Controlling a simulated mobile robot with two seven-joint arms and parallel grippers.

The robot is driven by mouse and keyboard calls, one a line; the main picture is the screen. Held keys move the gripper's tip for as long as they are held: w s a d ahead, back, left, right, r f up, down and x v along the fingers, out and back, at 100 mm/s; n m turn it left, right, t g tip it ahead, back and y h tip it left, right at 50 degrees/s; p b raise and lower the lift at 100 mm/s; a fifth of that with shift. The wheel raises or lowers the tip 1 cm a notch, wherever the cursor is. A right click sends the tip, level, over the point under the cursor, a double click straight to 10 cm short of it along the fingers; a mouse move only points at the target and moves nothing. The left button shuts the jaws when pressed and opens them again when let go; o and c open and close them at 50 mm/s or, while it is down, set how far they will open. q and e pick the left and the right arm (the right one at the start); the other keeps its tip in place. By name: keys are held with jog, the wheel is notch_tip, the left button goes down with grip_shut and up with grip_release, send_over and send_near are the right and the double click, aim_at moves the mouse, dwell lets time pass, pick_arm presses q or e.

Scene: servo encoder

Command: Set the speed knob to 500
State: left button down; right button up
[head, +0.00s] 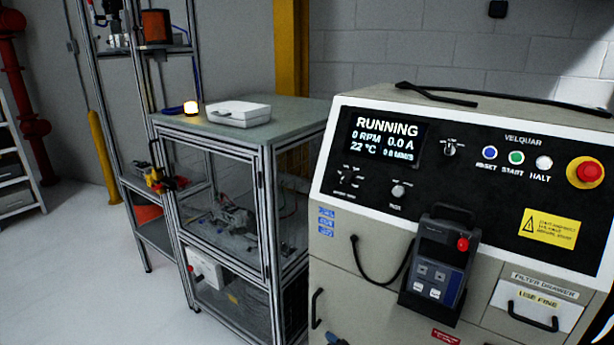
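The control panel (470,215) on the light cabinet at right carries a display (385,142) reading RUNNING, 0 RPM, 0.0 A and 22 °C. A pale round knob (398,191) sits below the display, with a small label under it. A dark selector (345,180) with marks around it is to its left. Another small knob (449,149) is right of the display. The small labels are too blurred to tell which one is the speed knob. Neither gripper can be made out in the head view.
Blue, green and white buttons (516,157) and a red emergency stop (585,172) line the panel's right. A handheld pendant (437,270) with a cable hangs in front below the knobs. A framed bench (240,130) stands left. Open floor (80,270) lies farther left.

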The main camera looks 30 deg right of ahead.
jog(key=w+d+r+n+t+h+p, duration=0.1)
jog(key=w+d+r+n+h, duration=0.15)
jog(key=w+r, duration=0.6)
jog(key=w+d+r+n+h, duration=0.1)
jog(key=w+r+n+h, duration=0.25)
jog(key=w+r, duration=0.55)
jog(key=w+d+r+n+g+h+p, duration=0.1)
jog(key=d+r+n+g+h, duration=0.7)
jog(key=n, duration=0.3)
jog(key=shift+w+d+r+h, duration=0.35)
jog(key=shift+r+h, duration=0.25)
jog(key=shift+h, duration=0.3)
